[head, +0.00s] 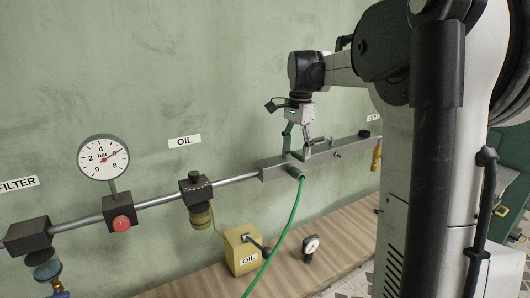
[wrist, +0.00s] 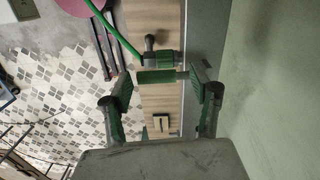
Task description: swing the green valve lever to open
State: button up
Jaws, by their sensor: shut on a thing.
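The green valve lever (wrist: 155,77) shows in the wrist view as a short green bar between my two green-padded fingers. In the head view my gripper (head: 297,154) points down onto the grey manifold block (head: 272,172) on the wall pipe. There the lever is too small and covered by the fingers to make out clearly.
A green hose (head: 288,226) runs down from the manifold's front; the hose fitting (wrist: 165,60) is close to the lever. A pressure gauge (head: 103,158), an oil unit (head: 197,190) and a yellow oil box (head: 241,249) stand to the left. The wooden ledge (head: 345,232) lies below.

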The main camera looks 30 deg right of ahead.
jog(key=shift+d+r, duration=0.3)
jog(key=shift+d, duration=0.25)
jog(key=shift+d+r, duration=0.25)
jog(key=shift+d, duration=0.25)
jog(key=shift+c, duration=0.3)
jog(key=r+p, duration=0.2)
jog(key=r, duration=0.1)
jog(key=r+p, duration=0.1)
jog(key=shift+a+r, duration=0.2)
jog(key=shift+a, duration=0.1)
